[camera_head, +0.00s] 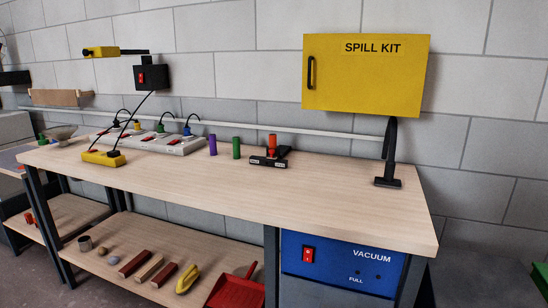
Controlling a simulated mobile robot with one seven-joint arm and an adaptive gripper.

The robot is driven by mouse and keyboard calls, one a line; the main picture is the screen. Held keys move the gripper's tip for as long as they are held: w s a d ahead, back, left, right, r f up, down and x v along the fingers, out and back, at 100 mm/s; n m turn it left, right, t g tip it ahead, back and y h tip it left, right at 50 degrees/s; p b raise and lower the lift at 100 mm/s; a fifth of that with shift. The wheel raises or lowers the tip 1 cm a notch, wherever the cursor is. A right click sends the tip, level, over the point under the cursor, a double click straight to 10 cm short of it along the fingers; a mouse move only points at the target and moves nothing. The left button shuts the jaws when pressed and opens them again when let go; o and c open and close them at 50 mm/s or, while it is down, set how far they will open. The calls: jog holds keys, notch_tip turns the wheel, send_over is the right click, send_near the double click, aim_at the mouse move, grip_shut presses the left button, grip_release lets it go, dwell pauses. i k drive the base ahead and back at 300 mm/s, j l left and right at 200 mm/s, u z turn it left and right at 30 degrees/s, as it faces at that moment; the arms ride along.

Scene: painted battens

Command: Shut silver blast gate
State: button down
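I cannot make out a silver blast gate anywhere in the head view. The nearest related things are a blue vacuum unit (340,283) under the right end of the bench, with a red switch (308,255), and a black upright piece with a flat foot (388,182) at the bench's right end. A pale rail or pipe (300,131) runs along the wall behind the bench. My gripper is not in view.
The wooden bench (330,190) has a clear front and right half. A yellow spill kit cabinet (365,85) is closed. Battens and a red dustpan (232,290) lie below.

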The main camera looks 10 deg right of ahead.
aim_at(272, 152)
jog(key=i+j+z, duration=0.45)
jog(key=j, duration=0.2)
jog(key=i+j+z, duration=0.2)
jog(key=j, duration=0.2)
jog(key=i+j+z, duration=0.5)
jog(key=i+j, duration=0.45)
jog(key=i, duration=0.4)
